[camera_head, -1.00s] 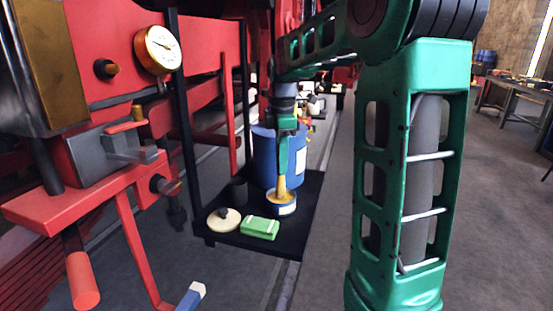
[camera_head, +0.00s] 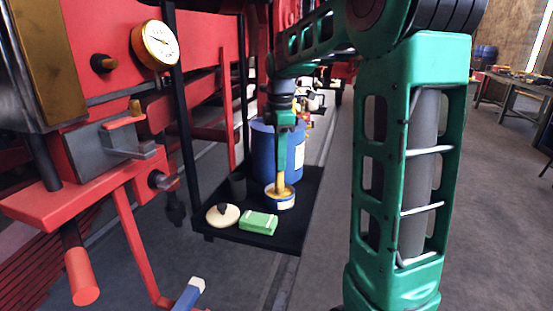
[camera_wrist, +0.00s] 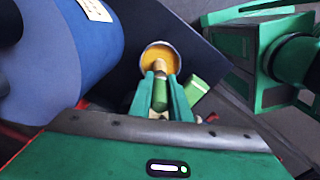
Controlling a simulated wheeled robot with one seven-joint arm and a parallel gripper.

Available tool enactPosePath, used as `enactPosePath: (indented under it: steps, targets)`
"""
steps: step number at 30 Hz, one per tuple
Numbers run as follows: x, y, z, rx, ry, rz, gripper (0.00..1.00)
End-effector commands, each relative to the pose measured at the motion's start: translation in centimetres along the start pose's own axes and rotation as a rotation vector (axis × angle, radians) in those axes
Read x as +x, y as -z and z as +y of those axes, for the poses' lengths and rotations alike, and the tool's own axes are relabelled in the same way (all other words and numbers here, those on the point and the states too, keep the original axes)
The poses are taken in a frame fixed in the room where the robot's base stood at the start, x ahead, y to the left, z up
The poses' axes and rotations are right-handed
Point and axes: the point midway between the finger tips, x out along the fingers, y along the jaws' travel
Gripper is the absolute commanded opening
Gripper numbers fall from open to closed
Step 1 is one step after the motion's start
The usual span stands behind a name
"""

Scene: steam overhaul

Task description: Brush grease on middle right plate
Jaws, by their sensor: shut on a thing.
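My gripper (camera_wrist: 161,76) is shut on the brush (camera_wrist: 158,68), with the handle between its fingers. Whether the bristles touch the bottom is hidden. Red machinery (camera_head: 105,50) with a grey metal block (camera_head: 113,148) stands at left. I cannot tell which surface is the middle right plate.
The tin stands on a black shelf (camera_head: 275,240). A large blue drum (camera_head: 264,152) is close behind it. A round cream lid (camera_head: 223,215) and a green block (camera_head: 259,223) lie in front. A black post (camera_head: 182,100) and a gauge (camera_head: 155,44) are at left. Floor is open at right.

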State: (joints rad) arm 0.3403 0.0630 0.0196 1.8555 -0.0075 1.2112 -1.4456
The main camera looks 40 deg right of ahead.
Motion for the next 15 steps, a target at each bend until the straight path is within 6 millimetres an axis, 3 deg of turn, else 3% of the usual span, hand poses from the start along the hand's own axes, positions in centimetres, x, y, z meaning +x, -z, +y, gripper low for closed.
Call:
enactPosePath:
  steps: [15]
  targets:
    - [0.55, 0.03, -0.01, 0.0, 0.0, 0.0, 0.0]
